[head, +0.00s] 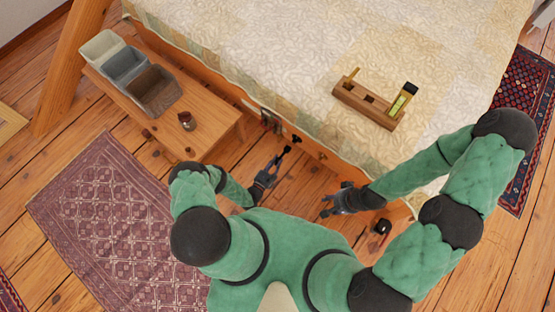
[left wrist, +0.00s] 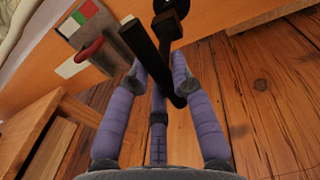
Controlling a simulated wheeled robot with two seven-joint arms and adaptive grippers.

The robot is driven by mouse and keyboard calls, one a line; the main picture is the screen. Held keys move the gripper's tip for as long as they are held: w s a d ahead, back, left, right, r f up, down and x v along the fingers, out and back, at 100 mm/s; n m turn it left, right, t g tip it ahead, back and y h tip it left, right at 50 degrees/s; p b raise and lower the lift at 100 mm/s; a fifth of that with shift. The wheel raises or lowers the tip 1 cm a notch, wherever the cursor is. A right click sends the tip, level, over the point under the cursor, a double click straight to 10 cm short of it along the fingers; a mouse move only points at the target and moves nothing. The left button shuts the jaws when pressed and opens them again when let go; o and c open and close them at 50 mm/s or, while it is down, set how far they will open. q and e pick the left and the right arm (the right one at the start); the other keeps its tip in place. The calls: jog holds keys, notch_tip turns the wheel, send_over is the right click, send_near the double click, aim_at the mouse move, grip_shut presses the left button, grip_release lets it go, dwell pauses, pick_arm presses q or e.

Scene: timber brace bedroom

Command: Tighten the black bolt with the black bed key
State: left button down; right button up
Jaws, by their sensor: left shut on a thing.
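My left gripper (head: 271,170) is shut on the black bed key (head: 284,154), in front of the bed's side rail. In the left wrist view my left gripper (left wrist: 160,85) has its fingers around the black key handle (left wrist: 146,48). The key's far end reaches up to a dark round part at the top edge of that view. In the head view a small black bolt (head: 296,138) shows on the rail just beyond the key. I cannot tell whether the key is seated on it. My right gripper (head: 326,206) is open and empty above the floor.
A low wooden bench (head: 205,118) with several bins and a small jar (head: 186,121) stands left of the key. A red-handled item (left wrist: 88,51) is on the rail. A dark object (head: 382,226) is near my right forearm.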

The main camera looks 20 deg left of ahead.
pick_arm(q)
jog(key=shift+a+v, duration=0.2)
jog(key=shift+v, duration=1.7)
